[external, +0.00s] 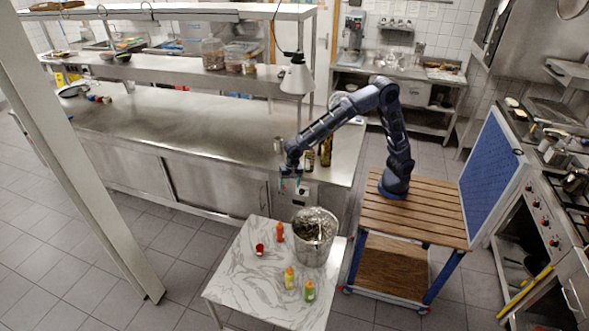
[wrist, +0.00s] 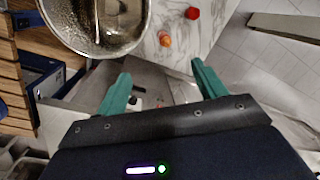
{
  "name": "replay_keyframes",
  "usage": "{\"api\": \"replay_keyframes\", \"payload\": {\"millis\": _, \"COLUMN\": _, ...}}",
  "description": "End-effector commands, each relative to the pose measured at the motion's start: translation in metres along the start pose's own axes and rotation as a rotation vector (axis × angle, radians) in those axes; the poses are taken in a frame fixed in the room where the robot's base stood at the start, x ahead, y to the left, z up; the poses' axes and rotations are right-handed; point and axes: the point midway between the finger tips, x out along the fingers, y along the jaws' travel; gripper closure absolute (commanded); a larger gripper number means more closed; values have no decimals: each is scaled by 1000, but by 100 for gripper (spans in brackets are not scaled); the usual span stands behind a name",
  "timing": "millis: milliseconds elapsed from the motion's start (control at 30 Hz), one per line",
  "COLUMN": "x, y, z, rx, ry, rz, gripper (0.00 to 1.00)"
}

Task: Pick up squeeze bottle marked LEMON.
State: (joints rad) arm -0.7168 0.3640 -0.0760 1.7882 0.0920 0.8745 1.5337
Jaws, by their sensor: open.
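Three squeeze bottles stand on the small marble-topped table (external: 237,271): an orange-red one (external: 280,232) at the back, a yellow one (external: 289,278) and a green one (external: 309,291) nearer the front. No label is readable, so I cannot tell for sure which says LEMON; the yellow colour fits. My gripper (external: 291,187) is open and empty, above and behind the table's back edge. In the wrist view its green fingers (wrist: 161,82) are spread apart. The orange-red bottle's top (wrist: 165,39) shows beyond them; the yellow and green bottles are not seen there.
A large metal pot (external: 314,238) stands at the table's right, close to the bottles; it also fills the wrist view's upper left (wrist: 98,24). A small red cup (external: 259,249) sits left of it. A steel counter (external: 215,112) runs behind. The table's front left is clear.

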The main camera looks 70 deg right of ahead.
Motion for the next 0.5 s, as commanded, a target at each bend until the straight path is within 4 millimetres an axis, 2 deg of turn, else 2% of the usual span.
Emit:
{"api": "replay_keyframes", "payload": {"millis": 33, "x": 17, "y": -9, "z": 15, "rx": 17, "ry": 0, "rz": 13, "gripper": 30}}
{"api": "replay_keyframes", "payload": {"millis": 200, "x": 67, "y": -34, "z": 63, "rx": 107, "ry": 3, "rz": 41, "gripper": 30}}
{"api": "replay_keyframes", "payload": {"millis": 500, "x": 166, "y": -59, "z": 155, "rx": 258, "ry": 25, "rz": 88, "gripper": 30}}
